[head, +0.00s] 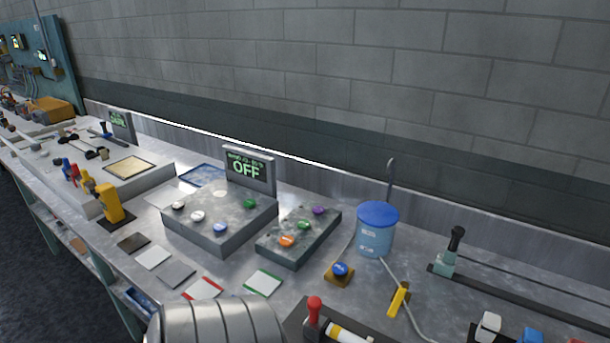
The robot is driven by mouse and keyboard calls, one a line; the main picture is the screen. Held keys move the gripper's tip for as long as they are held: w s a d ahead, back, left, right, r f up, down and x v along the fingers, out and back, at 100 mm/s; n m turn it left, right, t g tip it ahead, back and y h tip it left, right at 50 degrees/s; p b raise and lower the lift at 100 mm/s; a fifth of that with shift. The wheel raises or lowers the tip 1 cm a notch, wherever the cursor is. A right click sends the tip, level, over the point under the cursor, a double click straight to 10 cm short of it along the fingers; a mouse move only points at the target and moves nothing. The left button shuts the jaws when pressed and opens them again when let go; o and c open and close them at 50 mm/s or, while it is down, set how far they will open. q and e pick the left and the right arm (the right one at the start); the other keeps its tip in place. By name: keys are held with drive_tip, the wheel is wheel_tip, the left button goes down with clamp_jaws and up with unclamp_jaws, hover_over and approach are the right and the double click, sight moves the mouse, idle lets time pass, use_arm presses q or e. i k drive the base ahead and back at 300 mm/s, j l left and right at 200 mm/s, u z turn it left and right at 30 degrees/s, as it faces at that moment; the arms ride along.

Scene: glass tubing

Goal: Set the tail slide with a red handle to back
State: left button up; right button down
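A red handle (314,306) stands upright near the bottom edge of the head view. It rises from a dark base plate (296,322), beside a yellow and white cylinder (347,334). The lower part of this device is cut off by the picture edge, so its slide and track cannot be made out fully. Neither gripper shows. A ribbed silver part (218,325), apparently a link of my own arm, fills the bottom left of centre, close to the left of the red handle.
A black-handled slide (446,260) sits on a dark rail at the right. A blue-lidded bucket (376,237), a blue button on a yellow base (340,272) and a yellow tool (398,299) stand nearby. Button boxes (220,222) and an OFF display (248,172) are further left.

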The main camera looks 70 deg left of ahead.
sight(315, 326)
drive_tip(key=j+u, duration=0.15)
drive_tip(key=u, duration=0.25)
drive_tip(key=j+u, duration=0.15)
drive_tip(key=u, duration=0.25)
drive_tip(key=j+u, duration=0.1)
drive_tip(key=u, duration=0.3)
drive_tip(key=j+u, duration=0.15)
drive_tip(key=u, duration=0.3)
